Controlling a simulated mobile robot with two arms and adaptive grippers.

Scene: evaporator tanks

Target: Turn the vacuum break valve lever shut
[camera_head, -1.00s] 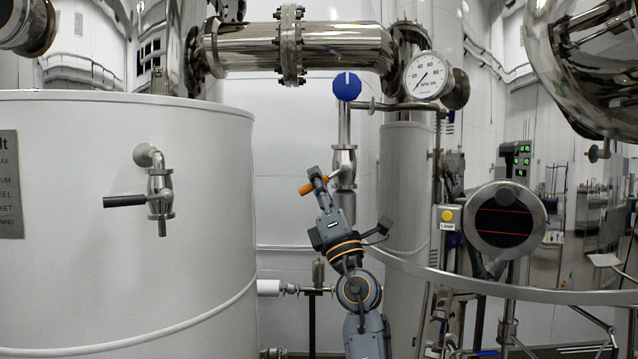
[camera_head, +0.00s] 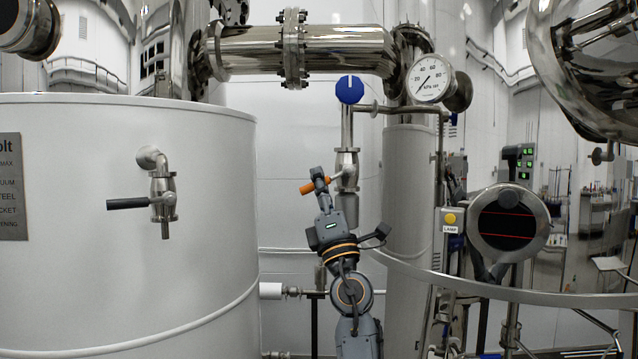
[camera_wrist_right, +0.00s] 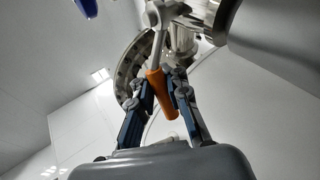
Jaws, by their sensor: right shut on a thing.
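The vacuum break valve (camera_head: 346,165) is a steel valve on a vertical pipe under a blue round cap (camera_head: 349,89). Its orange lever (camera_head: 306,188) points left and slightly down from the valve body. My right gripper (camera_head: 319,179) comes up from below and is shut on the lever. In the right wrist view the orange lever (camera_wrist_right: 160,92) lies between the two fingers of my right gripper (camera_wrist_right: 160,85), with its free end showing between them. In the head view the fingers hide part of the lever. My left gripper is not in view.
A white tank (camera_head: 120,270) fills the left, with a black-handled tap (camera_head: 162,190). A pressure gauge (camera_head: 429,79) and a thick steel pipe (camera_head: 345,48) are above. A curved metal rail (camera_head: 470,282) and a round dark sight glass (camera_head: 507,221) stand to the right.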

